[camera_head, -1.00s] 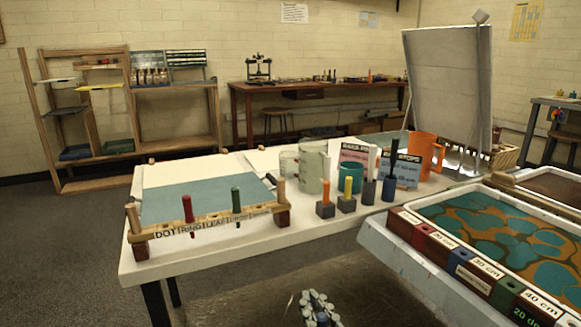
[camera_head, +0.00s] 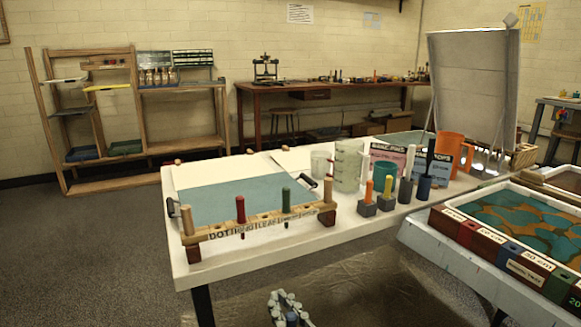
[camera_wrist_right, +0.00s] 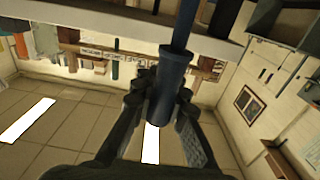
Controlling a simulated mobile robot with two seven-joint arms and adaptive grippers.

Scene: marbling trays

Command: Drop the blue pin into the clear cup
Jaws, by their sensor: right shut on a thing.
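My right gripper (camera_head: 290,308) is low at the bottom edge of the head view, in front of and below the table, shut on the blue pin (camera_head: 292,319). In the right wrist view, the blue pin (camera_wrist_right: 170,75) stands between the fingers (camera_wrist_right: 160,95), with a thick dark-blue body and a thin blue shaft reaching the top edge. A small clear cup (camera_head: 320,164) stands on the table beside a larger, greenish translucent jug (camera_head: 348,166). The cup and gripper are well apart. My left gripper is not in view.
A wooden rack (camera_head: 262,221) with red and green pins stands at the white table's (camera_head: 335,233) front left. Several pin blocks, a teal mug (camera_head: 385,178) and an orange mug (camera_head: 450,148) stand right of the jug. A marbling tray (camera_head: 490,199) is at the right.

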